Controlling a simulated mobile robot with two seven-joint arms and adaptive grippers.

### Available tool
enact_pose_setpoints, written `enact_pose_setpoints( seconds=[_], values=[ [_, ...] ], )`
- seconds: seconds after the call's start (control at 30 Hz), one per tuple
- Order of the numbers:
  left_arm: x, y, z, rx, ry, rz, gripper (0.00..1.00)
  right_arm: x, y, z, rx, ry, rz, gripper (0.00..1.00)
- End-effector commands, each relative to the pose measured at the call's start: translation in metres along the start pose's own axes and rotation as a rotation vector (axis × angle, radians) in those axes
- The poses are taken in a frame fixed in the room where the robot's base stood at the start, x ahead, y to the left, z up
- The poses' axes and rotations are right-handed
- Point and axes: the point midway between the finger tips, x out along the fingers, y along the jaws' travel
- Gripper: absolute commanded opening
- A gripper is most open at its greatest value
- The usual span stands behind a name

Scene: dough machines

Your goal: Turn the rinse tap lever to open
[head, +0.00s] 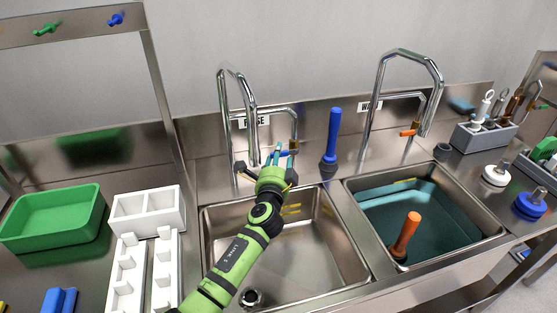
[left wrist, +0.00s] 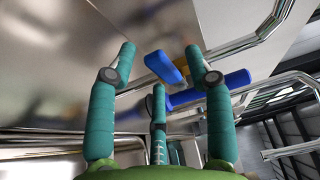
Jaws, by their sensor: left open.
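My right gripper is out of view.
The left sink (head: 325,275) looks empty. The right sink (head: 440,200) holds teal water and an orange-handled tool (head: 405,235). A blue plunger-like tool (head: 332,140) stands just right of the rinse tap. A second tap (head: 378,95) has an orange lever (head: 408,133).

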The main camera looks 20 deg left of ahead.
Motion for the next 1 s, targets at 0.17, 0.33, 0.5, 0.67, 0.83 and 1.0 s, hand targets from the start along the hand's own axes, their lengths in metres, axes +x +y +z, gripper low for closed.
enact_pose_setpoints(
  seconds=[0.17, 0.33, 0.5, 0.67, 0.83, 1.0],
  values=[
    [0.000, 0.000, 0.000, 0.000, 0.000, 0.000, 0.12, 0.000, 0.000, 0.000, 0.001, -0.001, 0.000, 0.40],
    [0.000, 0.000, 0.000, 0.000, 0.000, 0.000, 0.00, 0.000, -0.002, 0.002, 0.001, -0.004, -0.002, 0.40],
    [0.000, -0.003, 0.000, 0.011, -0.001, 0.004, 0.00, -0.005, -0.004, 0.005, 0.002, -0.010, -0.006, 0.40],
    [0.000, -0.010, 0.001, 0.061, -0.001, 0.025, 0.00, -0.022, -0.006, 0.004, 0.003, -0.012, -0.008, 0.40],
    [0.000, -0.019, 0.000, 0.159, -0.001, 0.065, 0.00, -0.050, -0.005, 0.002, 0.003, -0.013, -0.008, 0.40],
    [0.001, -0.027, -0.001, 0.278, 0.000, 0.115, 0.00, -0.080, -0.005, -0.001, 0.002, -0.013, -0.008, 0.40]
  ],
)
